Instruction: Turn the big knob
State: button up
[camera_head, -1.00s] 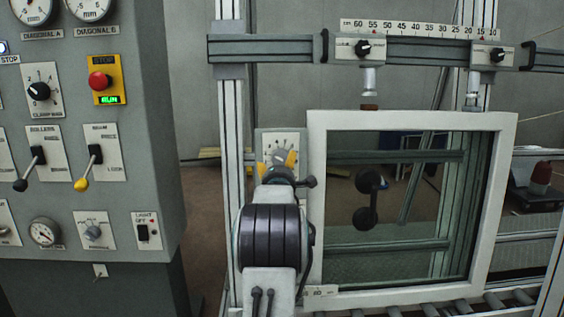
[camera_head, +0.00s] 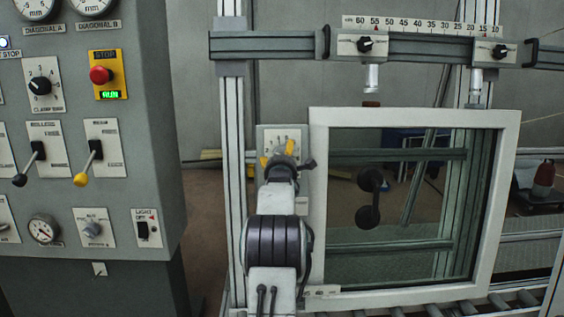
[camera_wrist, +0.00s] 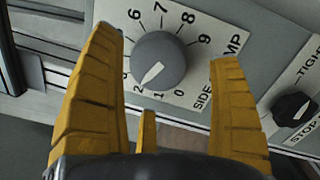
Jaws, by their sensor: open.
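The big knob (camera_wrist: 160,60) is round and grey, with a white pointer towards the 2 on its numbered dial plate (camera_wrist: 200,20). In the wrist view my gripper (camera_wrist: 168,48) is open, with one yellow finger on each side of the knob and visible gaps between. I cannot tell how far the fingertips are from the plate. In the head view the plate (camera_head: 270,138) is on the frame post left of the white-framed window; my gripper (camera_head: 278,153) is in front of it and hides the knob.
A small black knob (camera_wrist: 294,108) is right of the big one in the wrist view. The white-framed window (camera_head: 317,200) stands right of my arm. The grey console (camera_head: 150,190) with levers and knobs stands at the left. A ruler rail (camera_head: 430,50) runs above.

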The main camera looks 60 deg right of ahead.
jog(key=shift+x, duration=1.05)
jog(key=shift+d, duration=0.1)
jog(key=shift+f, duration=0.1)
jog(key=c, duration=1.2)
